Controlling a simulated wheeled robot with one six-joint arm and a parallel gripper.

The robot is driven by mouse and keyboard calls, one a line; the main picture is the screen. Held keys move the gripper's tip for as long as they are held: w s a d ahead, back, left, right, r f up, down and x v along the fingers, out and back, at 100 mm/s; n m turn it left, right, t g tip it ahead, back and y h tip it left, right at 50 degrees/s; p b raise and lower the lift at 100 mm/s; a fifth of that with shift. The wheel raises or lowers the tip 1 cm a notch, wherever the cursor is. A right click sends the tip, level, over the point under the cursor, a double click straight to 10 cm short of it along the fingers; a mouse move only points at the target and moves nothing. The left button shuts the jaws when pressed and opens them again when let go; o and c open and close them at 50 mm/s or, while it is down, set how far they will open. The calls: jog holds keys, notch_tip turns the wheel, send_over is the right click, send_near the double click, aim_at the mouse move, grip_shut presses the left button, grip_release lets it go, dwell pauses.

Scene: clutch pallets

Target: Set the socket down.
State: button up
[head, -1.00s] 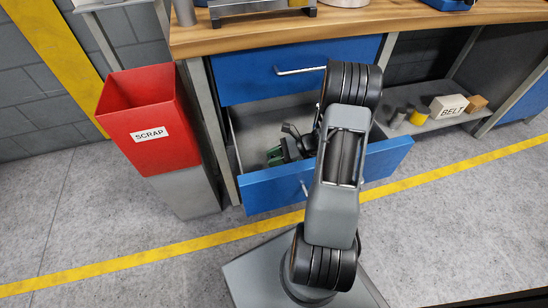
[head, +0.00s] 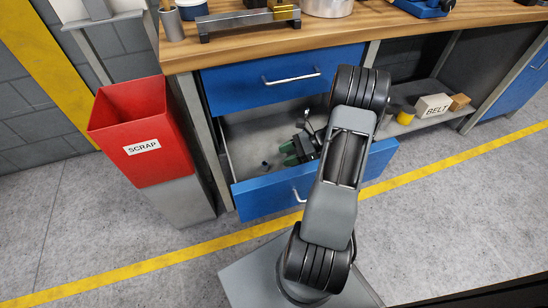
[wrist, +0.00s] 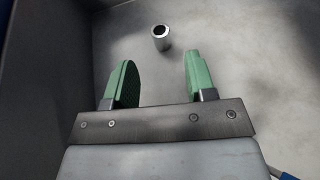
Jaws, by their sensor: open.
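The socket (wrist: 161,37) is a small metal cylinder with a dark hole in its top. It stands on the grey drawer floor, just beyond my fingertips in the wrist view and apart from them. In the head view a small dark piece that looks like the socket (head: 265,166) is in the open blue drawer (head: 262,197). My gripper (wrist: 160,64) has green fingers spread apart with nothing between them. In the head view my gripper (head: 298,152) is inside the drawer, to the right of the socket, partly hidden by my arm.
A red SCRAP bin (head: 150,160) stands left of the drawer. A closed blue drawer (head: 285,80) and the wooden bench top (head: 235,45) are above. A BELT box (head: 432,105) sits on a shelf at right. The drawer floor around the socket is clear.

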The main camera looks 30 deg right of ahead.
jog(key=shift+p+v, duration=0.3)
jog(key=shift+v, duration=1.6)
jog(key=s+a+r+n+h+p, duration=0.2)
jog(key=a+r+n+h+p, duration=0.2)
jog(key=r+p, duration=0.6)
jog(key=s+a+r+n+h+p, duration=0.3)
jog(key=a+r+n+p, duration=0.5)
jog(key=r, duration=1.3)
jog(key=s+a+r+n+h+p, duration=0.2)
jog(key=a+r+n+h+p, duration=0.3)
jog(key=r+n+p, duration=0.5)
notch_tip(320, 180, up, 6)
jog(key=shift+s+a+f+g+h+p, duration=0.2)
jog(key=shift+s+a+g+h+p, duration=0.15)
jog(key=shift+a+p, duration=0.7)
jog(key=shift+c, duration=0.4)
jog(key=shift+f, duration=0.1)
jog(key=shift+c, duration=0.4)
jog(key=shift+s+a, duration=0.15)
